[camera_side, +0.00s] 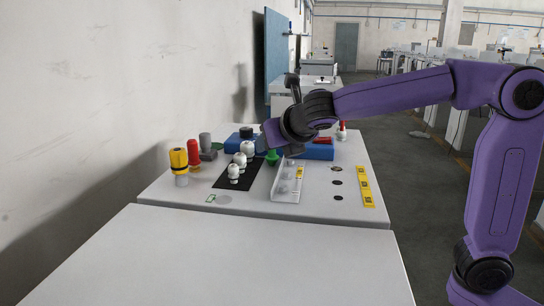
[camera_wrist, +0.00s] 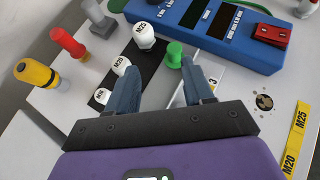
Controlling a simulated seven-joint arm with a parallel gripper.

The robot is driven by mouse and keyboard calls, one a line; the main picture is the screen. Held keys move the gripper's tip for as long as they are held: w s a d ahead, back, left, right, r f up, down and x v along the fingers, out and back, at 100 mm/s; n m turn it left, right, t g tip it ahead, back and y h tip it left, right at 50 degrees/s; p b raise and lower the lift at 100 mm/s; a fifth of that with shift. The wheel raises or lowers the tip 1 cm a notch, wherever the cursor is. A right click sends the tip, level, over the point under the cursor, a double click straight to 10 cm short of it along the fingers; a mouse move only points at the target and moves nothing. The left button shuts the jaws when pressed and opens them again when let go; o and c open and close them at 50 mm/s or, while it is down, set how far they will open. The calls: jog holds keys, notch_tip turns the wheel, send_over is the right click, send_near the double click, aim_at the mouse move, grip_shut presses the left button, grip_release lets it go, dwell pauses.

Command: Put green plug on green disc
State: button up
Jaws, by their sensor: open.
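The green plug (camera_side: 272,158) stands upright beside the clear bracket in the side view, just below my gripper (camera_side: 270,147). In the wrist view, the green plug (camera_wrist: 174,54) shows just beyond my open fingers (camera_wrist: 162,68), nearer the right finger. Nothing is between the fingers, and I cannot tell whether the right finger touches the plug. The green disc (camera_side: 217,146) lies flat at the back left of the table, partly hidden behind a grey part. A sliver of the green disc (camera_wrist: 117,5) shows at the top of the wrist view.
White plugs (camera_side: 240,160) stand in a row on a black strip (camera_side: 225,184) left of the green plug. Red (camera_side: 194,153) and yellow (camera_side: 179,160) parts stand farther left. A blue instrument (camera_side: 318,150) lies behind to the right. The table's front (camera_side: 240,208) is mostly clear.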

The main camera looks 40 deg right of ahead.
jog(key=s+a+r+m+g+h, duration=0.2)
jog(key=s+a+r+m+h, duration=0.2)
jog(key=s+a+m+h, duration=0.4)
send_near(272, 155)
jog(key=w+d, duration=0.1)
jog(key=d+r, duration=0.1)
jog(key=shift+w+d+r+n+y, duration=0.15)
jog(key=shift+w+d+n+y, duration=0.2)
jog(key=shift+d+n+y, duration=0.05)
jog(key=shift+w+x, duration=0.25)
jog(key=shift+x, duration=2.45)
jog(key=shift+a+r, duration=0.15)
jog(key=shift+a, duration=0.05)
grip_shut()
